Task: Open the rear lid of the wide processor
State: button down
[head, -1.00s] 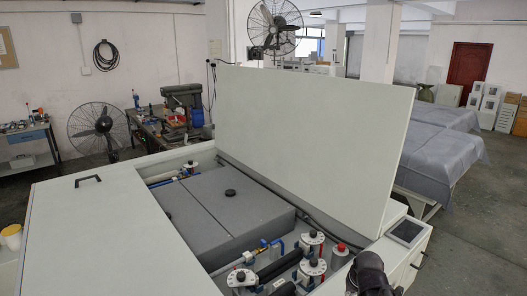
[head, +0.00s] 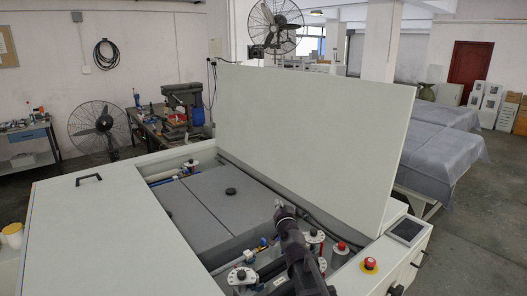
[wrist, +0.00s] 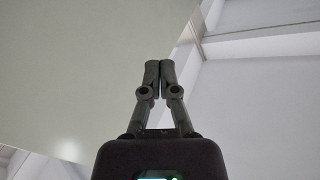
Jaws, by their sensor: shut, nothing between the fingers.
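The wide processor's rear lid (head: 310,145) is a large pale panel. It stands raised at the back of the machine, leaning slightly backward, and its bay lies open in front of it. In the head view my gripper (head: 281,209) is over the open bay, in front of the lid's inner face. In the wrist view my gripper (wrist: 159,70) has its fingertips together with nothing between them. The pale lid (wrist: 75,65) fills the left of that view beyond the fingers. I cannot tell whether the fingers touch it.
A flat closed cover (head: 105,235) with a black handle (head: 88,178) lies at left. The bay holds grey covers (head: 235,205), rollers and white-topped fittings. A touch panel (head: 406,231) and red button (head: 370,264) sit at right. Covered tables (head: 435,165) stand behind.

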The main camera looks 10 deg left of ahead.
jog(key=s+a+r+m+t+h, duration=0.5)
jog(key=a+r+m+t+h, duration=0.35)
jog(key=r+m+h, duration=0.45)
jog(key=s+a+f+m+g+h, duration=0.1)
jog(key=s+m+g+h, duration=0.4)
jog(key=m+h, duration=0.5)
jog(key=shift+s+a+m+g+h, duration=0.4)
jog(key=shift+s+a+m, duration=0.3)
jog(key=shift+m, duration=0.4)
jog(key=shift+d+r, duration=0.15)
jog(key=p+x, duration=0.9)
jog(key=x, duration=0.4)
jog(key=shift+w+r, duration=0.2)
jog(key=shift+w, duration=0.1)
jog(key=shift+d+r, duration=0.1)
